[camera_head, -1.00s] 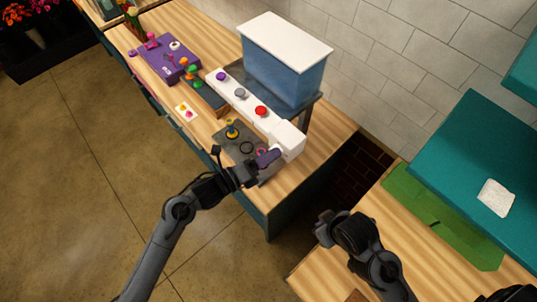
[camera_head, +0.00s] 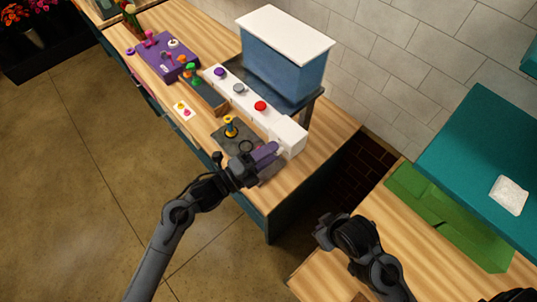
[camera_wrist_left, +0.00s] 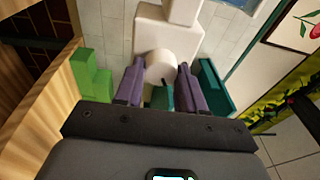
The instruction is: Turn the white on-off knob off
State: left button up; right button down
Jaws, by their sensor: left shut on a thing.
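The white on-off knob (camera_wrist_left: 160,66) sits between my left gripper's two purple fingers in the left wrist view, on the face of a white block. That block is the near right end of the long white panel (camera_head: 289,134) in the head view. My left gripper (camera_head: 272,155) reaches this end from the left, shut on the knob; the fingers largely hide the knob in the head view. A dark green piece (camera_wrist_left: 162,97) shows in front of the knob. My right gripper (camera_head: 330,232) hangs apart at lower right; its jaw gap is not clear.
The panel also carries red (camera_head: 260,106), grey (camera_head: 239,88) and purple (camera_head: 219,72) knobs. A blue bin (camera_head: 283,62) with a white lid stands behind it. A gap separates the two counters.

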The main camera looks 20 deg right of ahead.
pick_arm(q)
jog(key=n+t, duration=0.1)
jog(key=n, duration=0.9)
jog(key=shift+s+t+h+p, duration=0.1)
jog(key=shift+t+h+p, duration=0.2)
jog(key=shift+t+p, duration=0.1)
jog(key=shift+n+t+p, duration=0.5)
jog(key=shift+n, duration=1.4)
jog(key=o, duration=1)
jog(key=shift+o, duration=0.2)
